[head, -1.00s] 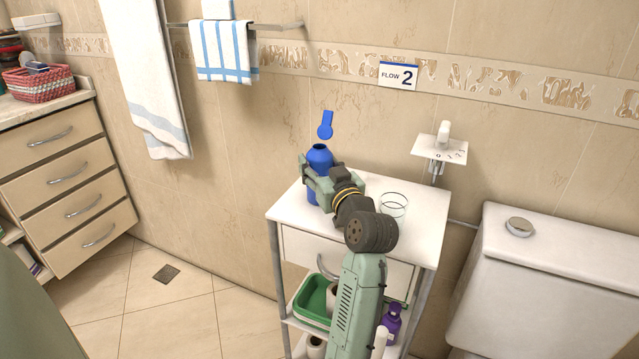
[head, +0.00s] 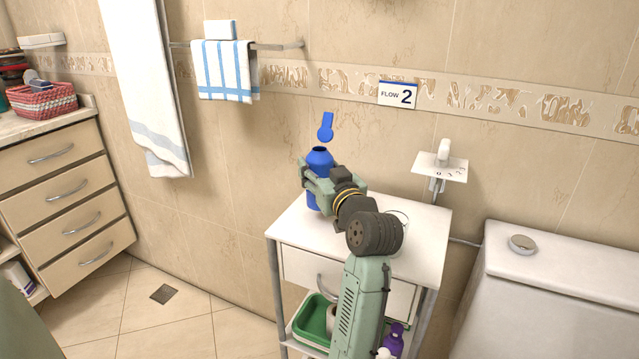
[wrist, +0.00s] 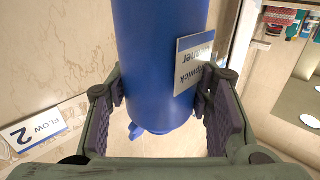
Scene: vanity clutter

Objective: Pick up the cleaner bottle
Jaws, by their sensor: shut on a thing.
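The cleaner bottle (head: 319,160) is blue and upright at the left part of the white trolley top in the head view. In the wrist view the bottle (wrist: 160,60) fills the middle, with a white label that reads upside down. My gripper (head: 318,184) is shut around its body, one finger on each side; the wrist view shows the gripper (wrist: 160,105) too. A blue spout-like piece (head: 326,127) shows above the bottle's neck, with a gap between them. My gripper hides part of the bottle's lower body.
The white trolley (head: 420,225) holds a clear glass (head: 403,216), partly hidden by my arm. A green basket (head: 313,322) and purple bottle (head: 393,338) are below. A wall dispenser shelf (head: 440,167), toilet tank (head: 560,270) and towel (head: 228,70) are nearby.

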